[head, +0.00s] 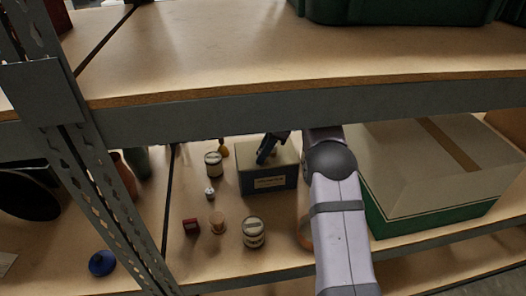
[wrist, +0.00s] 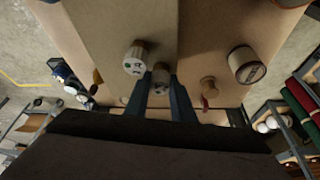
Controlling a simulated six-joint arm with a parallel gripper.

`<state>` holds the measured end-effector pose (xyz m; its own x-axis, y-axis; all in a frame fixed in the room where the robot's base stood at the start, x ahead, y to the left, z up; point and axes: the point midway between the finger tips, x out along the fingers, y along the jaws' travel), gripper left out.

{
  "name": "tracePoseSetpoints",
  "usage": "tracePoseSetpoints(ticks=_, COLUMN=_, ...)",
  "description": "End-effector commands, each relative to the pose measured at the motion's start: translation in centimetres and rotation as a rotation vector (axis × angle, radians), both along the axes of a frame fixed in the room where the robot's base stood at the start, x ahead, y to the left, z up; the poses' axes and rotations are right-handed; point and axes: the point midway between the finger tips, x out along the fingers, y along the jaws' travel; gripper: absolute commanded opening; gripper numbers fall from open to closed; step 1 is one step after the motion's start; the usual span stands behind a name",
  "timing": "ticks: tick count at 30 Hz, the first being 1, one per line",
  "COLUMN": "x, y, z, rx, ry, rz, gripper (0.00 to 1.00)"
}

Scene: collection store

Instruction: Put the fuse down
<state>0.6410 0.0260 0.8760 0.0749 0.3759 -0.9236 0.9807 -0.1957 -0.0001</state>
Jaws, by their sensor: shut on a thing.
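In the wrist view my gripper (wrist: 160,88) has its two dark fingers closed on the sides of a small pale round-ended piece, which I take to be the fuse (wrist: 160,74). In the head view my gripper (head: 266,150) reaches in under the upper shelf and is over the grey labelled box (head: 258,181). The fuse cannot be made out there. Whether it touches anything beneath it I cannot tell.
On the lower shelf stand a pale jar (head: 213,165), a second jar (head: 253,233), a wooden spool-like piece (head: 217,223) and a red block (head: 191,227). A large green-based carton (head: 430,180) fills the right. The upper shelf edge (head: 220,117) hangs close above.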

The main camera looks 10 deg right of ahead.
Motion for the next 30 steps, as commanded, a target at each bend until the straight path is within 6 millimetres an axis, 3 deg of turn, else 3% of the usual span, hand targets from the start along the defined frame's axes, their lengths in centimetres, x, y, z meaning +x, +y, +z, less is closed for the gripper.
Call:
tracePoseSetpoints(ticks=4, x=0.0, y=0.0, z=-0.4, rx=0.000, ry=0.000, rz=0.000, gripper=0.01)
tracePoseSetpoints(ticks=5, x=0.0, y=0.0, z=-0.3, rx=0.000, ry=0.000, rz=0.000, gripper=0.27)
tracePoseSetpoints(ticks=7, x=0.0, y=0.0, z=-0.3, rx=0.000, ry=0.000, rz=0.000, gripper=0.41)
tracePoseSetpoints(ticks=17, x=0.0, y=0.0, z=-0.1, rx=0.000, ry=0.000, rz=0.000, gripper=0.41)
tracePoseSetpoints(ticks=30, x=-0.2, y=-1.4, z=3.5, rx=0.000, ry=-0.001, rz=0.000, gripper=0.41)
